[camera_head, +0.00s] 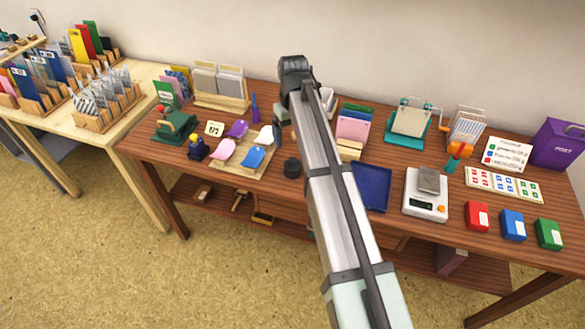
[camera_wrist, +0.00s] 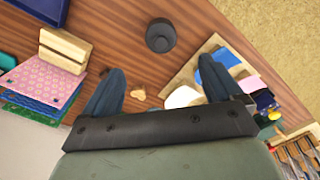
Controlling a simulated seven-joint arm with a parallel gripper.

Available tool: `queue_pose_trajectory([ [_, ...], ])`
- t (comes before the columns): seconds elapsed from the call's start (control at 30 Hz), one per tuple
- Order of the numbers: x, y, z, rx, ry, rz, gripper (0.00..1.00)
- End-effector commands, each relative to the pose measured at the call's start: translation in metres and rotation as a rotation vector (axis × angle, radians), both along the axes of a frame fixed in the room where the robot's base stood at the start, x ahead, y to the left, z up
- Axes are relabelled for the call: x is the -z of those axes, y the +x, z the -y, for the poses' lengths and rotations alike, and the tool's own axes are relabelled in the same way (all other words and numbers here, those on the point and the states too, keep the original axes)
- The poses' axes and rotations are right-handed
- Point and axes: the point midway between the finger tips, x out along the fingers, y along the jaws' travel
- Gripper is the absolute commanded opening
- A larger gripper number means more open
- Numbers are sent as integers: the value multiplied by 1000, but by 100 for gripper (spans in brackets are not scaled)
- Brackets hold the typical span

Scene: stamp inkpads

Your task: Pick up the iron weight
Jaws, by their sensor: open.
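The iron weight is a small dark grey cylinder with a knob on top. It stands upright on the wooden table (camera_head: 150,147), just left of my arm in the head view (camera_head: 292,167). In the wrist view it shows whole (camera_wrist: 160,36), ahead of the fingertips and roughly centred between them. My gripper (camera_wrist: 165,78) is open and empty, with its two dark fingers spread wide and apart from the weight. In the head view my gripper is mostly hidden behind my arm.
A wooden board with coloured tags (camera_head: 249,150) lies left of the weight. A blue tray (camera_head: 371,187) and a scale (camera_head: 426,207) with a grey block stand to the right. In the wrist view, a wooden holder (camera_wrist: 65,48) is left of the weight. Bare wood surrounds the weight.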

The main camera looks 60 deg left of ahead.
Motion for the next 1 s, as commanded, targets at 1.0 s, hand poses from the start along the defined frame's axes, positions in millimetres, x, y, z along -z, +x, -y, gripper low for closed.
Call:
queue_pose_trajectory([
  [1.0,106,-1,-2,0,-4,-2,92],
])
